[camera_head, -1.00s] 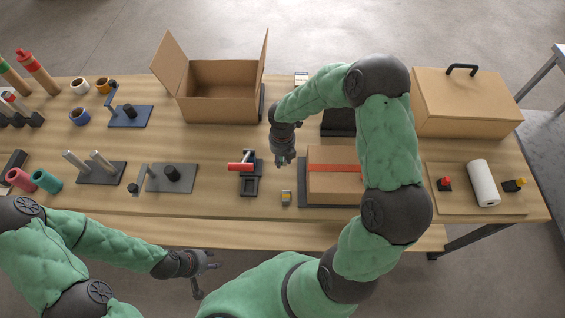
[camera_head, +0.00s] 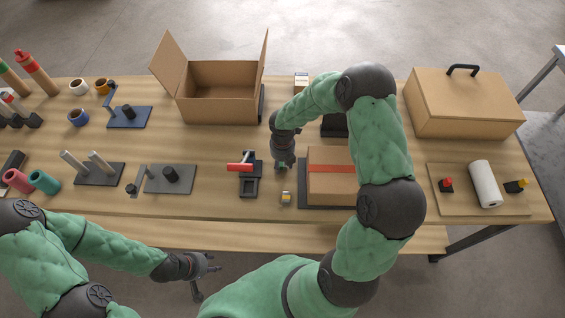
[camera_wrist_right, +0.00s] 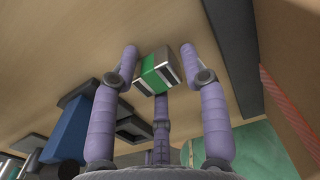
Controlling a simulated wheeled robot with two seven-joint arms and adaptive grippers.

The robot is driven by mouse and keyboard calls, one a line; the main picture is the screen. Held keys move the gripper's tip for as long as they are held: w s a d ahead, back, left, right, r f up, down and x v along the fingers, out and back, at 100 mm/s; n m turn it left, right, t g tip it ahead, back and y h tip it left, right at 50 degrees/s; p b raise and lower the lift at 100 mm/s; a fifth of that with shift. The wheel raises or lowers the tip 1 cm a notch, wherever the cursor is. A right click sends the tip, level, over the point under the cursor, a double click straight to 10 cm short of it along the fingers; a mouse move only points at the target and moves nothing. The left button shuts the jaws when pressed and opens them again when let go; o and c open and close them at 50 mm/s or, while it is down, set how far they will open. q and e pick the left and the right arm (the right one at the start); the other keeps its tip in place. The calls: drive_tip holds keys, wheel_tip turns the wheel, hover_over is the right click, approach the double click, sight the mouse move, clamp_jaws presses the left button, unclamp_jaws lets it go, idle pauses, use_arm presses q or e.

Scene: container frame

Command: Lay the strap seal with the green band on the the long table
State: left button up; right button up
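The strap seal with the green band (camera_wrist_right: 152,72) is a small grey block seen in the right wrist view. It sits tilted among the fingertips of my right gripper (camera_wrist_right: 158,70), which appear closed around it, with the third finger against its lower side. My left gripper (camera_head: 206,268) is empty off the table's front edge, fingers apart.
A small block with a yellow band (camera_head: 286,198) lies just in front of my right gripper. A red-handled tool (camera_head: 242,167) is to its left, and a taped carton (camera_head: 333,190) on a dark plate is to its right. An open carton (camera_head: 222,100) stands behind.

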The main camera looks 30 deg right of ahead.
sight(282, 164)
drive_tip(key=shift+r, duration=0.1)
wheel_tip(282, 164, up, 12)
drive_tip(key=p, duration=0.2)
drive_tip(key=shift+p, duration=0.3)
drive_tip(key=shift+a, duration=0.1)
idle(0.4)
